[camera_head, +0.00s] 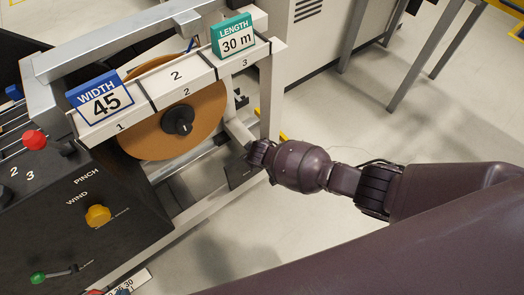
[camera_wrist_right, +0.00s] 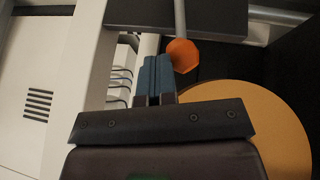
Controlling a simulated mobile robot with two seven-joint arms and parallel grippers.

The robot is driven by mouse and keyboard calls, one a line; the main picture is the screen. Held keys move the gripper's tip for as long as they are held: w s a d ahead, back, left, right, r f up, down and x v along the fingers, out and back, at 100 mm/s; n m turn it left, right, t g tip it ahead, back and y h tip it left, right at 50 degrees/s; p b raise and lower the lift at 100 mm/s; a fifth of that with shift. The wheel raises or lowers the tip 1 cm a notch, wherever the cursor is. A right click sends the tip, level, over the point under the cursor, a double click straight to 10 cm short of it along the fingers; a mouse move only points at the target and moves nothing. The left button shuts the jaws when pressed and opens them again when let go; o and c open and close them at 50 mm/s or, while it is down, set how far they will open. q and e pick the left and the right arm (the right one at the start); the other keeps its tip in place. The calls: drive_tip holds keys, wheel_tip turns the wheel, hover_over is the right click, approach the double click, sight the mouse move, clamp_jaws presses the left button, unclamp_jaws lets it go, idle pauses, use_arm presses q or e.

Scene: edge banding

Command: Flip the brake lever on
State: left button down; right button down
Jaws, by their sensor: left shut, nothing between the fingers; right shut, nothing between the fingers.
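No lever is legibly marked as the brake. A short lever with a green knob (camera_head: 39,278) lies on the black control panel in the head view. In the right wrist view an orange knob (camera_wrist_right: 183,55) sits on the end of a grey rod.
The black panel (camera_head: 130,225) carries a yellow knob (camera_head: 97,215) and a red knob (camera_head: 34,140). A WIDTH 45 sign (camera_head: 100,98) and a LENGTH 30 m sign (camera_head: 233,36) stand on the white rail. Open floor (camera_head: 350,245) lies below my arm.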

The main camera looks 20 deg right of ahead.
use_arm(q)
drive_tip(key=shift+r, duration=0.15)
use_arm(e)
drive_tip(key=shift+s+a+f, duration=0.15)
drive_tip(key=shift+s+a, duration=0.15)
drive_tip(key=shift+a, duration=0.4)
drive_tip(key=shift+s+a+f, duration=0.2)
drive_tip(key=shift+s+a, duration=0.05)
drive_tip(key=shift+a, duration=0.5)
drive_tip(key=shift+s+a+f, duration=0.15)
drive_tip(key=shift+s+a, duration=0.15)
drive_tip(key=shift+a, duration=0.4)
use_arm(q)
drive_tip(key=shift+d, duration=0.1)
use_arm(e)
drive_tip(key=shift+s+a, duration=0.1)
drive_tip(key=shift+a, duration=0.1)
use_arm(q)
drive_tip(key=shift+w, duration=0.1)
